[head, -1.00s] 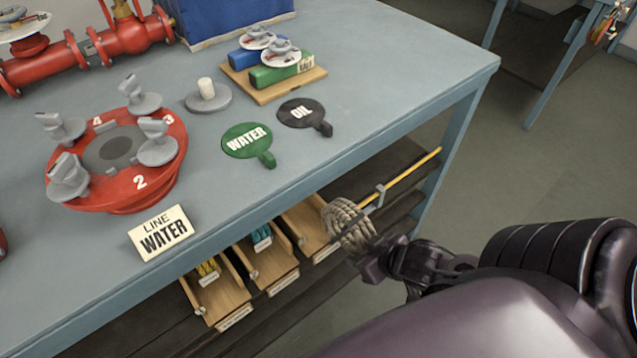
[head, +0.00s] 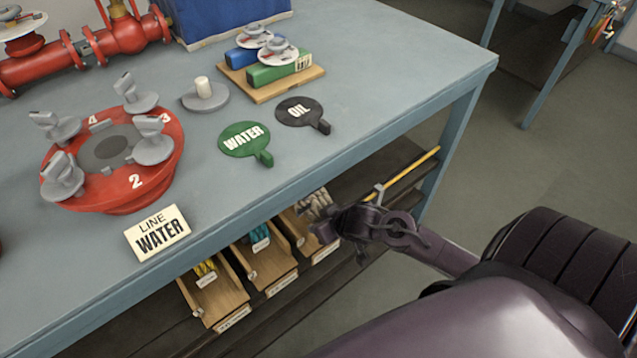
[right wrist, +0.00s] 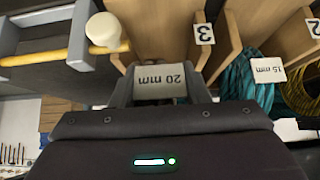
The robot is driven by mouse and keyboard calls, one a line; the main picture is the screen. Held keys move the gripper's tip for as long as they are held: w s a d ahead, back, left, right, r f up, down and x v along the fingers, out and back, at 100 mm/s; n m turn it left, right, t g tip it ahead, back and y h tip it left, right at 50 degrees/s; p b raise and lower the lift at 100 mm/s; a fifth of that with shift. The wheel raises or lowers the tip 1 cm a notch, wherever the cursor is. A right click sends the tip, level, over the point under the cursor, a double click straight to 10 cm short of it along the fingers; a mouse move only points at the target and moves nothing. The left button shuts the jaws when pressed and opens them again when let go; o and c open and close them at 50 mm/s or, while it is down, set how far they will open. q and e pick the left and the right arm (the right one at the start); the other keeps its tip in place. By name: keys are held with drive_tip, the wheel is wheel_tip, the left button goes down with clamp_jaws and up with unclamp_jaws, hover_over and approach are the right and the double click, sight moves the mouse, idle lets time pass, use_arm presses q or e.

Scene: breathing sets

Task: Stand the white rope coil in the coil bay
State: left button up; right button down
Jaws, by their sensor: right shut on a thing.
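The white rope coil (head: 316,204) shows in the head view at the right-hand wooden bay (head: 298,232) under the bench, partly hidden by my right gripper (head: 326,226). The gripper is shut on it. In the right wrist view a white "20 mm" tag (right wrist: 160,82) sits between the jaws of the gripper (right wrist: 158,90), and the rope itself is hidden. The coil appears to be within the bay, but I cannot tell whether it touches the floor. My left gripper is out of view.
A teal coil (head: 260,238) and a yellow coil (head: 205,269) occupy the neighbouring bays. A yellow rod (head: 412,172) lies right of the bays. The blue-grey bench top (head: 370,80) overhangs the bays and carries a red valve ring (head: 112,190) and round WATER (head: 243,139) and OIL (head: 299,112) signs.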

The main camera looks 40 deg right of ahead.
drive_tip(key=shift+w+f, duration=0.3)
drive_tip(key=shift+f, duration=0.6)
drive_tip(key=shift+w+a+r+g+p, duration=0.1)
drive_tip(key=shift+w+r+g+p, duration=0.5)
drive_tip(key=shift+r+g+p, duration=0.45)
drive_tip(key=shift+w+f+g+p, duration=0.3)
drive_tip(key=shift+g+p, duration=0.25)
drive_tip(key=shift+p, duration=0.3)
drive_tip(key=shift+s+f+b, duration=0.2)
drive_tip(key=shift+f+b, duration=0.2)
drive_tip(key=shift+f, duration=0.7)
drive_tip(key=c, duration=0.8)
unclamp_jaws()
drive_tip(key=shift+f, duration=0.15)
